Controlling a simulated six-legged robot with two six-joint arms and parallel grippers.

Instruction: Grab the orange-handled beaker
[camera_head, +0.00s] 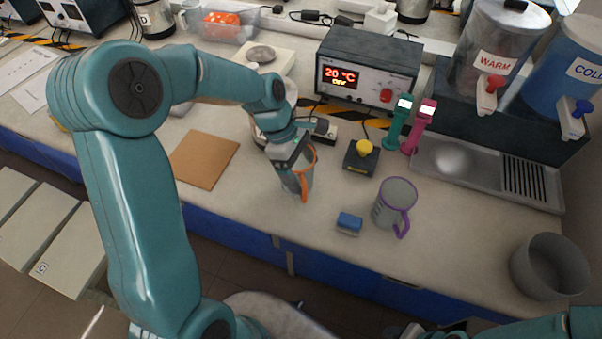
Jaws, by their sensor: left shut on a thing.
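The orange-handled beaker (306,179) is a clear grey cup with an orange rim and handle, near the middle of the bench. My left gripper (292,172) reaches down from the left and is shut on its near-left side. The beaker looks upright; I cannot tell whether its base touches the bench. The gripper hides part of its left wall. My right gripper is not in view; only a piece of teal arm shows at the bottom right.
A purple-handled beaker (395,203) stands to the right, with a blue block (349,223) beside it. A yellow-button box (361,157), a temperature unit (365,72) and a brown board (205,159) are around. A grey pot (548,268) stands at the right.

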